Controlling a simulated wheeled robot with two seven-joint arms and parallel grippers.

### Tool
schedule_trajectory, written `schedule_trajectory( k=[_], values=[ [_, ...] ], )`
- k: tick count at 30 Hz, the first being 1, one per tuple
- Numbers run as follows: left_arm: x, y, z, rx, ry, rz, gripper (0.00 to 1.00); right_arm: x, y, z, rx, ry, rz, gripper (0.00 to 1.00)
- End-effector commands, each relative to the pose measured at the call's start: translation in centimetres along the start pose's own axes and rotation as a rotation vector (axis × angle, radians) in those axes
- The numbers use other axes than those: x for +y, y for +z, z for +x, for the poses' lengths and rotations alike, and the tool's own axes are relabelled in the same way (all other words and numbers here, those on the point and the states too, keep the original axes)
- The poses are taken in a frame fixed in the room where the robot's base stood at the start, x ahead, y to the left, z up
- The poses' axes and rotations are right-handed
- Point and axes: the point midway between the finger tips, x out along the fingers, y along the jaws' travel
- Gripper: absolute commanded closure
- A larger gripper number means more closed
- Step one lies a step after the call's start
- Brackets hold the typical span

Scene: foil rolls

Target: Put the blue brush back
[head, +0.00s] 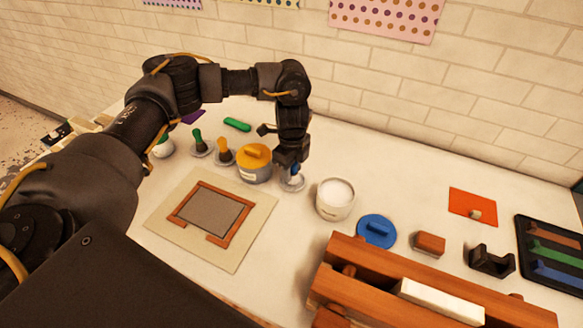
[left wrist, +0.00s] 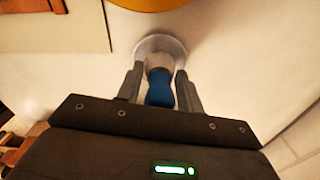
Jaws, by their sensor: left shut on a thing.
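The blue brush (left wrist: 159,89) is upright between the fingers of my left gripper (left wrist: 160,75), which is shut on it, in the left wrist view. Its bristle end is at a round clear dish (left wrist: 147,44); I cannot tell whether it touches the bottom. In the head view my left gripper (head: 291,168) points down over the same dish (head: 293,186), and the brush is mostly hidden by the gripper. The dish stands on the table between the yellow-lidded pot (head: 253,172) and the open white pot (head: 335,205). My right gripper is not in view.
A green brush (head: 198,138) and an orange brush (head: 223,148) stand in similar dishes to the left. A wooden frame (head: 242,222) lies on a beige sheet in front.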

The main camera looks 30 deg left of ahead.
Motion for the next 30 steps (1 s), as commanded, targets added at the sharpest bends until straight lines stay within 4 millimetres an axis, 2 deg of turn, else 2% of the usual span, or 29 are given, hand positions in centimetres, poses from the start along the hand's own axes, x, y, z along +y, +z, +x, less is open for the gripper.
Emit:
schedule_trajectory(
  k=[30],
  values=[
    [0.02,-0.02,0.91,0.001,0.001,0.001,0.86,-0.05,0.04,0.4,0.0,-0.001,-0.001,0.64]
  ],
)
